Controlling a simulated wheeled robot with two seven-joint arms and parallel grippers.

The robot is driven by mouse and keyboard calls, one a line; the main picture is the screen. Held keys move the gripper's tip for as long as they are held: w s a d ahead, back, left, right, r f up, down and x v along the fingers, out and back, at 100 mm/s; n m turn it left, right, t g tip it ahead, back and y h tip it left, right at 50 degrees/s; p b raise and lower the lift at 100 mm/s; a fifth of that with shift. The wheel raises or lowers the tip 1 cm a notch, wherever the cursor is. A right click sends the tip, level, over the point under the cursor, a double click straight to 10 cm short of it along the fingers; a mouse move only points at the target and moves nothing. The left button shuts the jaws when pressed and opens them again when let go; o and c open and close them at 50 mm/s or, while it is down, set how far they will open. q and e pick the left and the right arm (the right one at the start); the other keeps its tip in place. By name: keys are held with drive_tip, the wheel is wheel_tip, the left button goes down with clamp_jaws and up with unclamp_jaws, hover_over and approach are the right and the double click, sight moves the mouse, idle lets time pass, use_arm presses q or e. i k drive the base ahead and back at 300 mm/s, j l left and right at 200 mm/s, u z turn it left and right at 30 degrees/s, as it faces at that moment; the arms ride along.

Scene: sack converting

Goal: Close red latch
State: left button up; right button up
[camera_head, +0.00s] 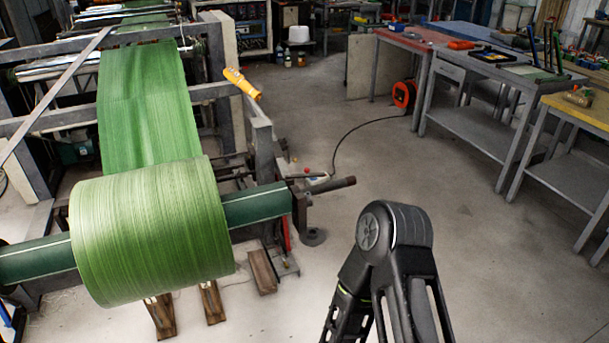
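A narrow red piece (286,236), which may be the red latch, hangs low on the machine's side frame, just beyond the end of the green shaft (258,205). It is small and partly hidden by the shaft, so I cannot tell whether it is open or closed. The shaft carries a large green roll (150,230) with a green web running up behind it. A black arm of mine rises at the bottom centre, apart from the machine. Neither of my grippers shows.
A yellow-orange handheld unit (242,83) sits on the frame's upper right. Wooden blocks (262,271) lie on the floor under the roll. Workbenches (485,115) stand at the right, with an orange cable reel (404,96) beside them. Open floor lies between machine and benches.

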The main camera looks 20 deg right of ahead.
sight(306, 174)
drive_tip(key=i+l+u, duration=0.1)
drive_tip(key=i+l, duration=0.15)
drive_tip(key=i+l+u, duration=0.1)
drive_tip(key=l, duration=0.25)
drive_tip(key=i+l+u, duration=0.1)
drive_tip(key=i+l, duration=0.4)
drive_tip(key=l, duration=0.2)
drive_tip(key=i+l+u, duration=0.15)
drive_tip(key=l, duration=0.2)
drive_tip(key=i+l+u, duration=0.1)
drive_tip(key=i+l, duration=0.15)
drive_tip(key=l, duration=0.15)
drive_tip(key=i+l+u, duration=0.1)
drive_tip(key=l, duration=0.3)
drive_tip(key=i, duration=0.05)
